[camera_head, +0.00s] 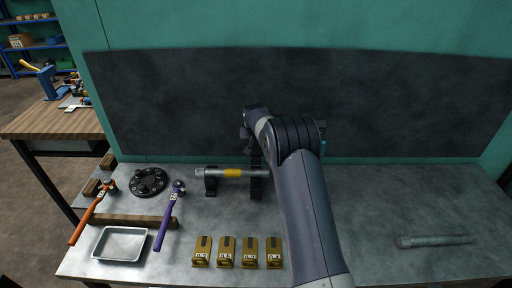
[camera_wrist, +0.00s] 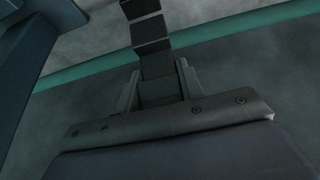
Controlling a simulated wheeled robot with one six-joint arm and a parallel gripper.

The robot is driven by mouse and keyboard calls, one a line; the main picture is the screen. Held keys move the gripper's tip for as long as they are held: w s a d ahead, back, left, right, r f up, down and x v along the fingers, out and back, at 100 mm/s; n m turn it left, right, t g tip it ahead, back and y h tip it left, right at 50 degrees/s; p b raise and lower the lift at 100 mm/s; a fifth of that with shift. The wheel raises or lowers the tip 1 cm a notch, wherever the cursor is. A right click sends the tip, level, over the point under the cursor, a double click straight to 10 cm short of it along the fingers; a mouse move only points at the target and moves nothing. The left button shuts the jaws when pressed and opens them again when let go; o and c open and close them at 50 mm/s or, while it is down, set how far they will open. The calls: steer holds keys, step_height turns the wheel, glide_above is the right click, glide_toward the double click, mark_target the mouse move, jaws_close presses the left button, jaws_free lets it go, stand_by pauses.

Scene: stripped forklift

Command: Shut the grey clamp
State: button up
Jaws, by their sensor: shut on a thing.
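A grey tube with a yellow band (camera_head: 233,173) lies across two dark supports. At the right support, the dark grey clamp (camera_head: 256,158) stands upright, its arm rising toward my wrist. My arm hides part of it and most of my gripper in the head view. In the wrist view, my gripper (camera_wrist: 158,86) has its two fingers on either side of a dark segmented bar (camera_wrist: 149,35), which appears to be the clamp's arm. The fingers are shut on it. The clamp's lower part is not clear in the wrist view.
On the bench, an orange hammer (camera_head: 90,215), a purple hammer (camera_head: 167,220), a round black part (camera_head: 149,182) and a metal tray (camera_head: 120,245) lie left. Several brass labelled blocks (camera_head: 226,252) stand in front. A grey rod (camera_head: 435,241) lies right. A dark panel (camera_head: 400,100) rises behind.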

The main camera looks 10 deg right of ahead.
steer(key=o, duration=0.8)
steer(key=shift+s+a+f+b, duration=0.1)
steer(key=shift+s+f+b, duration=0.05)
steer(key=shift+s+b, duration=0.35)
steer(key=shift+s+a+f+b, duration=0.2)
steer(key=shift+s+b, duration=0.5)
steer(key=shift+s, duration=0.35)
steer(key=shift+s+a+f+b, duration=0.1)
steer(key=shift+s+a+b, duration=0.1)
steer(key=shift+s+b, duration=0.7)
steer(key=shift+s+a+f+b, duration=0.2)
steer(key=shift+s+b, duration=0.25)
steer(key=shift+s, duration=0.8)
steer(key=o, duration=0.5)
steer(key=shift+o, duration=0.2)
steer(key=shift+r, duration=0.15)
steer(key=b+v, duration=0.1)
steer(key=v, duration=0.9)
steer(key=shift+s+r, duration=0.2)
steer(key=shift+r, duration=0.15)
